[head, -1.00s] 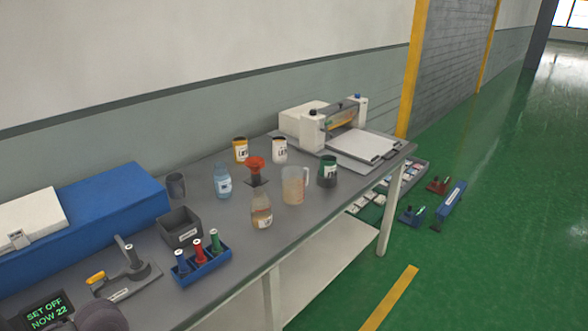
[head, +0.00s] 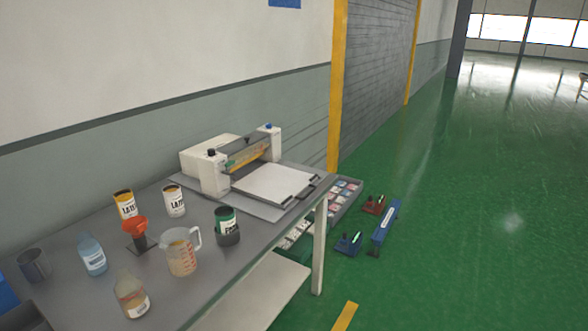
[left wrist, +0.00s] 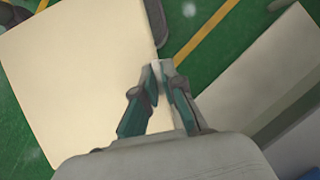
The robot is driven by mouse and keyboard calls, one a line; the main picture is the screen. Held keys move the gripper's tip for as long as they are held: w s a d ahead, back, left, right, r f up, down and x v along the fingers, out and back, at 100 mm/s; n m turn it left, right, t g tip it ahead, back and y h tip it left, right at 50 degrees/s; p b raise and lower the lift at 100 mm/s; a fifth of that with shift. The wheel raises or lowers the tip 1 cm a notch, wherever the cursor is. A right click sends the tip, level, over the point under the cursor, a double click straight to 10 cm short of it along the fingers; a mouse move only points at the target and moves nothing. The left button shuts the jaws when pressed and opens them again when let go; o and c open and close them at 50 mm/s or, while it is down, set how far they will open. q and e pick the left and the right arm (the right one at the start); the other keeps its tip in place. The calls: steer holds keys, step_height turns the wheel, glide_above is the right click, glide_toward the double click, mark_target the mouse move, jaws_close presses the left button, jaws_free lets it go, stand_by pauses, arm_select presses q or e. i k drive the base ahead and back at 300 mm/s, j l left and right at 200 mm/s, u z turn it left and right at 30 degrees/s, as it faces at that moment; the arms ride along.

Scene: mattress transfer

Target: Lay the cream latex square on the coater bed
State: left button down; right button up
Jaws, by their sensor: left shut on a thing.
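The cream latex square (left wrist: 75,75) shows in the left wrist view as a flat pale sheet filling the left part. My left gripper (left wrist: 158,68) is shut on the sheet's right edge and holds it above the green floor. Neither the sheet nor my grippers show in the head view. The coater (head: 235,160) is a white machine at the far end of the grey bench, with a roller across it. Its flat pale bed (head: 275,188) lies in front of the roller, and looks bare. My right gripper is in neither view.
On the grey bench (head: 215,290) stand two latex cans (head: 174,201), a blue bottle (head: 92,255), a red funnel (head: 135,228), a measuring jug (head: 181,252), a green-lidded can (head: 227,226) and an amber bottle (head: 131,297). Bins and tools (head: 348,242) lie on the floor beyond.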

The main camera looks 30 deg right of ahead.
mark_target(274, 180)
steer(key=i+l, duration=0.15)
steer(key=l, duration=0.25)
steer(key=i+l, duration=0.2)
steer(key=l, duration=0.2)
steer(key=i+l, duration=0.15)
steer(key=l, duration=0.25)
steer(key=i+l, duration=0.2)
steer(key=l, duration=0.2)
steer(key=i+l, duration=0.15)
steer(key=l, duration=0.2)
steer(key=i+l, duration=0.2)
steer(key=l, duration=0.2)
steer(key=i+l, duration=0.15)
steer(key=l, duration=0.25)
steer(key=z, duration=0.05)
